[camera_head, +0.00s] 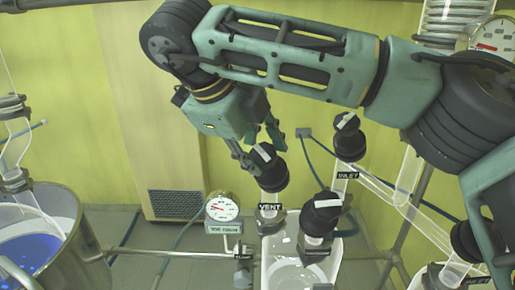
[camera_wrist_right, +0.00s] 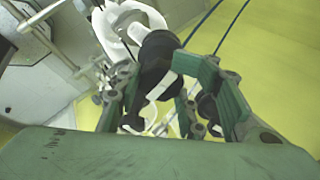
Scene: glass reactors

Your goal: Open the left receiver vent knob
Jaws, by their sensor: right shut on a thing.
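The vent knob (camera_head: 266,170) is black with a white mark on top. It sits on a glass neck above a "VENT" label (camera_head: 270,207), over a pale glass vessel (camera_head: 287,275). My right gripper (camera_head: 259,147) reaches down from above, its fingers at the upper part of the knob, and is shut on it. In the right wrist view the dark knob (camera_wrist_right: 157,58) lies between the green-padded fingers (camera_wrist_right: 160,92); the fingers hide part of it. My left gripper is not in view.
Another black knob (camera_head: 321,215) stands close at the right, and a knob with an "INLET" label (camera_head: 348,138) behind it. A dial gauge (camera_head: 221,207) is left of the vent neck. A steel pot with blue liquid (camera_head: 32,250) stands far left.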

